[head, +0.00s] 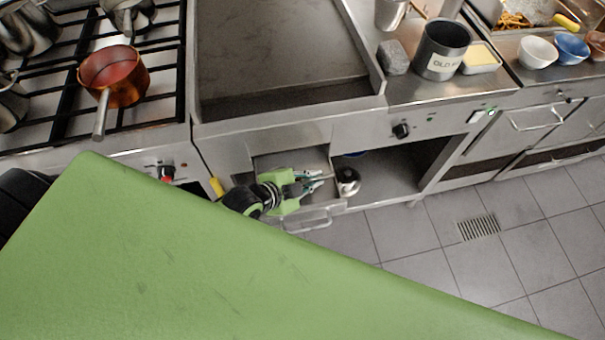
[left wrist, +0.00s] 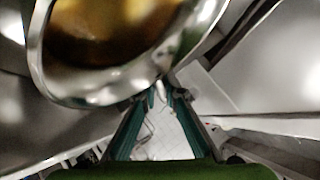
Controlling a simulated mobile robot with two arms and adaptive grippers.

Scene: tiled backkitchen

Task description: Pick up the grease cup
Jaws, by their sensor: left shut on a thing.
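The grease cup (head: 347,181) is a small shiny metal cup with a dark inside, below the griddle front in the head view. In the left wrist view the grease cup (left wrist: 120,75) looms large at the upper left, with brown grease in it. My left gripper (head: 322,178) reaches it from the left and is shut on its near edge. In the left wrist view the teal fingertips of my left gripper (left wrist: 162,93) meet at a small pale part by the rim. Exactly what part they pinch is hard to tell. My right gripper is not in view.
An open drawer (head: 312,221) with a bar handle lies around my left gripper, under the griddle (head: 280,50). An open shelf (head: 390,175) is to the right. A copper pan (head: 125,85) stands on the stove. The tiled floor (head: 430,250) in front is clear.

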